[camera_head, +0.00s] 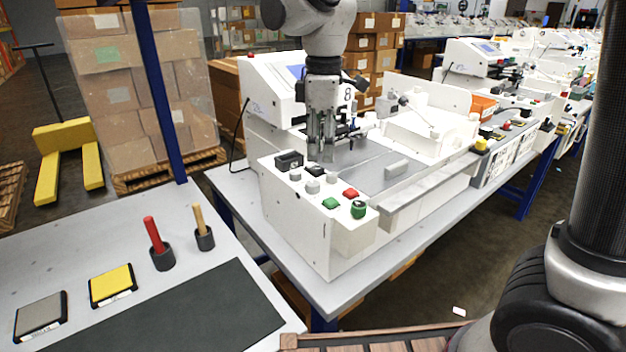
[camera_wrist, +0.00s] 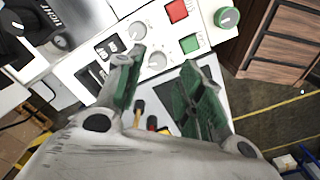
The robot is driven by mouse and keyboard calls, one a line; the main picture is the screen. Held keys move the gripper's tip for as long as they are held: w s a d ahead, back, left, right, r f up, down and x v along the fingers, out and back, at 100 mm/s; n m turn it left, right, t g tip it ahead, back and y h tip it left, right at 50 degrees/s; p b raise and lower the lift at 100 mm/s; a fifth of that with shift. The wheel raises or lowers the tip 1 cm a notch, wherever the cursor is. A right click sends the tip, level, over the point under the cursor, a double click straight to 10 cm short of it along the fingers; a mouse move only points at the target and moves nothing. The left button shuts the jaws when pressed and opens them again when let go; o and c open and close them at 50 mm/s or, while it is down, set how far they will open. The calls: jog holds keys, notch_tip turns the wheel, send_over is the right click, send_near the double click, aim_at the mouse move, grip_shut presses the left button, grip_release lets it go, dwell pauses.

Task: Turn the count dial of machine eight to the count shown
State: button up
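Machine eight (camera_head: 300,225) is a white pen plotter with an "8" tag, and its sloped control panel faces the front. The panel carries pale round dials, one of them here (camera_head: 312,186). In the wrist view two pale dials show, an upper one (camera_wrist: 137,30) and a lower one (camera_wrist: 157,60). Small dark count windows (camera_wrist: 108,46) sit beside them; their digits are too blurred to read. I cannot tell which dial is the count dial. My gripper (camera_head: 321,150) points down above the panel's back part. In the wrist view its fingers (camera_wrist: 160,65) are apart with nothing between them.
A red button (camera_head: 350,193), a green button (camera_head: 330,203) and a green knob (camera_head: 358,210) are on the same panel. A black switch block (camera_head: 289,160) stands at its left end. A side table (camera_head: 110,235) with stamps and pads is at the left.

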aim_at(313, 183)
jog(key=shift+w+a+f+n, duration=0.15)
jog(key=shift+a+f+n, duration=0.15)
jog(key=shift+a+f, duration=0.5)
notch_tip(313, 183, down, 7)
jog(key=shift+r, duration=0.1)
jog(key=c, duration=0.8)
